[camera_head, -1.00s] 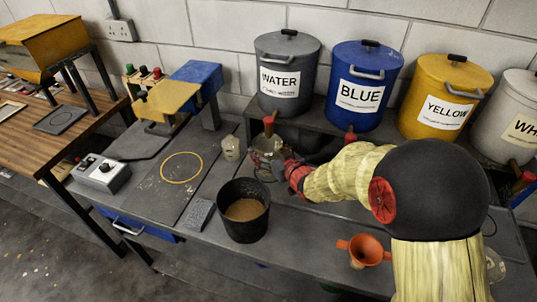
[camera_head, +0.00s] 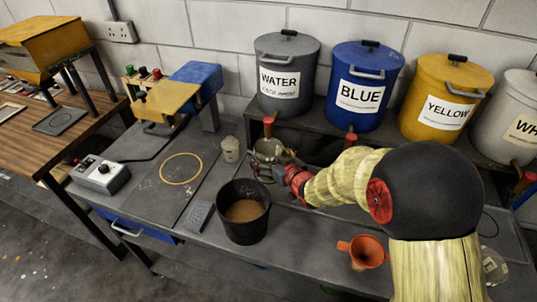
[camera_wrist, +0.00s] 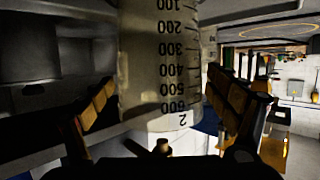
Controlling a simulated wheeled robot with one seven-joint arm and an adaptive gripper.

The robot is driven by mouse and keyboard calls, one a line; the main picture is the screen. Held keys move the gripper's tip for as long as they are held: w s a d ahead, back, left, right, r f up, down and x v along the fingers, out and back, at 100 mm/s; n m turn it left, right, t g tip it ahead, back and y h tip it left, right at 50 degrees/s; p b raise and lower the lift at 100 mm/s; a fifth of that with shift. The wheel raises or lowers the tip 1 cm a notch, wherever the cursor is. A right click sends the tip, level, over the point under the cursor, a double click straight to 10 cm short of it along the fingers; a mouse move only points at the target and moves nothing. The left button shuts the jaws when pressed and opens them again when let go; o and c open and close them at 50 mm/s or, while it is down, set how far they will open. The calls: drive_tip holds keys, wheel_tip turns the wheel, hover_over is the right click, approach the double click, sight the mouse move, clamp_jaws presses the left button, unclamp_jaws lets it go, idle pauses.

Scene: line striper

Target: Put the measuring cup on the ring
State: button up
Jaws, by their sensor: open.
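The measuring cup (camera_head: 266,149) is clear, under the red tap of the WATER bucket, partly hidden by my gripper. In the wrist view the cup (camera_wrist: 160,75) fills the middle, its black scale upside down. My gripper (camera_head: 266,172) is open at the cup. In the wrist view my gripper (camera_wrist: 163,98) has one finger on each side of the cup, with a gap visible at least on the left. The yellow ring (camera_head: 163,177) is drawn on the dark bench plate, left of the cup, with nothing on it.
A black pot (camera_head: 243,228) of brown material stands in front, between ring and gripper. A small cup (camera_head: 231,149) stands left of the measuring cup. A grey block (camera_head: 199,216) lies by the pot. An orange funnel (camera_head: 365,252) is at right. Labelled buckets line the back shelf.

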drive_tip(key=shift+r, duration=0.15)
drive_tip(key=shift+s+d+r+p, duration=0.15)
drive_tip(key=shift+s+p, duration=0.1)
drive_tip(key=shift+p, duration=0.05)
drive_tip(key=p+v, duration=0.2)
drive_tip(key=v, duration=0.9)
drive_tip(key=s+d+r+m+g+h, duration=0.3)
drive_tip(key=s+d+r+h, duration=0.3)
drive_tip(key=d+r, duration=0.35)
drive_tip(key=s+r+m+g, duration=0.1)
drive_tip(key=s+r+g, duration=0.2)
drive_tip(key=s, duration=1.9)
drive_tip(key=shift+a+r+m+g, duration=0.25)
drive_tip(key=shift+m+g, duration=0.15)
drive_tip(key=shift+g, duration=0.5)
